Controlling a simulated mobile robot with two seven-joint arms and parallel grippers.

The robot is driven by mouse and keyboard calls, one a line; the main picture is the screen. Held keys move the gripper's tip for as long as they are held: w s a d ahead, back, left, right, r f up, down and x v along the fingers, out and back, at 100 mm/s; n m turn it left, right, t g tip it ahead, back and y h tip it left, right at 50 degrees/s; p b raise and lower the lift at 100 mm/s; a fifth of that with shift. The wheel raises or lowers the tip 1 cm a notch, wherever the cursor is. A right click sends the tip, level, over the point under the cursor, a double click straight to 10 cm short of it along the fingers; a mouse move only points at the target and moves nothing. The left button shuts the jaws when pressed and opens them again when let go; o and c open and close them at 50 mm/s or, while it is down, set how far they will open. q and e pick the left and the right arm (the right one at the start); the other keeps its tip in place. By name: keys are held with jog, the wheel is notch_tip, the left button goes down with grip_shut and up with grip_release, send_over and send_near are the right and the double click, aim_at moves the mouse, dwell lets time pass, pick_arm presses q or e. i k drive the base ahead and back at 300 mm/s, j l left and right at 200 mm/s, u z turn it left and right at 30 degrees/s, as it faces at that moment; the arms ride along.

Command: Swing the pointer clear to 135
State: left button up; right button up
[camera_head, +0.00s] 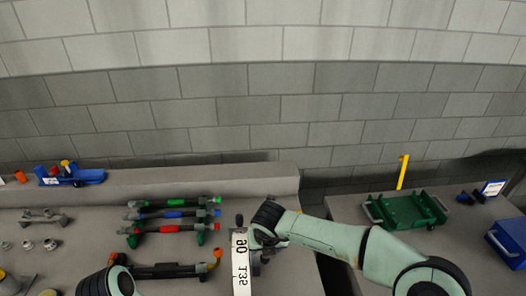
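A white curved scale strip (240,262) with the black marks 90 and 135 stands at the front middle of the grey table. The 90 is higher in the picture and the 135 lower. A small dark knob-like part (239,220) shows just above the strip; I cannot tell whether it is the pointer. My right arm reaches in from the right, and its wrist bends down just right of the strip. My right gripper (257,258) is dark and partly hidden beside the strip; its fingers cannot be made out. My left arm shows only at the bottom left, with its gripper out of view.
A blue tray (75,178) is far left. A green tray (405,209) and blue box (509,245) are on the right table.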

aim_at(239, 219)
jog(key=k, duration=1)
